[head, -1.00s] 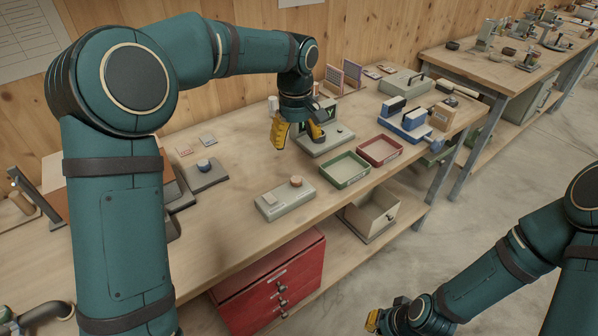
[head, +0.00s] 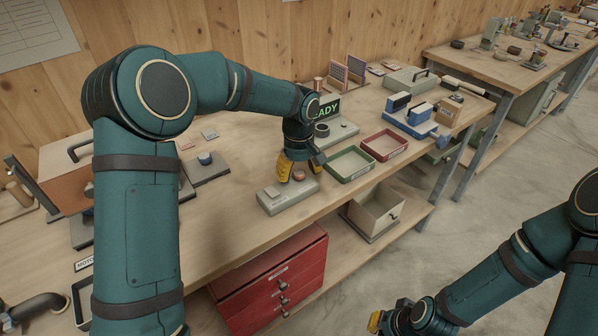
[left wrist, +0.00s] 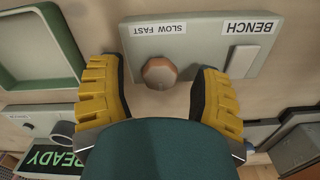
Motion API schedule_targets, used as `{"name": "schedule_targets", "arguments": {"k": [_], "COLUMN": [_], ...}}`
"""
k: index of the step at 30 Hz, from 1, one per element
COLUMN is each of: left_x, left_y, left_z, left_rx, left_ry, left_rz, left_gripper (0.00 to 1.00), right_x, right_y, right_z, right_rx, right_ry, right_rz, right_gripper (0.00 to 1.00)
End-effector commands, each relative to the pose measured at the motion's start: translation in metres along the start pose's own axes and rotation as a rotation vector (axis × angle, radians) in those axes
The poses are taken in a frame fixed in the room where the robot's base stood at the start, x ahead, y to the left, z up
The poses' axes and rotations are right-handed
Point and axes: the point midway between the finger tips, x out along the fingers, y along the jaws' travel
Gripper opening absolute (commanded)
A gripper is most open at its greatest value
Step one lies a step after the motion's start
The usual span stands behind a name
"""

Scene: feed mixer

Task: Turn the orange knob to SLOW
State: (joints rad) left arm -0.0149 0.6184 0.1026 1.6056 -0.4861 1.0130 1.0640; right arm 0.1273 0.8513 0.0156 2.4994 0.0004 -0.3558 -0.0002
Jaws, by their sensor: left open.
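The orange knob (left wrist: 159,73) sits on a grey control box (left wrist: 200,65) lying on the bench. In the left wrist view, labels reading SLOW and FAST (left wrist: 163,29) are on the box by the knob, and a BENCH label is to the right. My left gripper (left wrist: 159,95) is open, with one yellow finger on each side of the knob and a gap to both. In the head view my left gripper (head: 301,170) is over the box (head: 287,196) and partly hides the knob. My right gripper (head: 376,322) hangs low at the bottom, away from the bench, its jaw state unclear.
A green tray (head: 331,173) and a red tray (head: 404,143) lie just right of the box. A unit with a READY display (head: 340,131) stands behind. A dark box with a blue knob (head: 212,176) lies to the left. The bench front edge is close to the box.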

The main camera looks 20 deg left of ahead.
Motion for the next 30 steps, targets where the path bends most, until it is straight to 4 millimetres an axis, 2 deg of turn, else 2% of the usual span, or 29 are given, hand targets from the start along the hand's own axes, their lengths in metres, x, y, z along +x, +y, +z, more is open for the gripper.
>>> {"name": "schedule_targets", "arguments": {"k": [5,6,10,11,22,30], "left_x": [0.0,0.0,0.0,0.0,-0.001,-0.002], "left_y": [0.0,0.0,0.0,0.0,0.0,0.0], "left_z": [0.0,0.0,0.0,0.0,0.0,0.0], "left_rx": [0.0,0.0,0.0,0.0,0.043,0.209], "left_ry": [0.0,0.0,0.0,0.0,0.0,-0.001], "left_rz": [0.0,0.0,0.0,0.0,0.0,-0.002], "left_gripper": [0.63,0.49,0.03,0.0,0.0,0.0], "right_x": [0.0,0.0,0.0,0.0,-0.004,-0.015], "right_y": [0.0,0.0,0.0,0.0,-0.001,-0.005], "right_z": [0.0,0.0,0.0,0.0,0.0,0.001], "right_rx": [0.0,0.0,0.0,0.0,0.0,0.001], "right_ry": [0.0,0.0,0.0,0.0,-0.001,-0.006], "right_rz": [0.0,0.0,0.0,0.0,0.0,0.0], "right_gripper": [0.0,0.0,0.0,0.0,0.0,0.0]}}
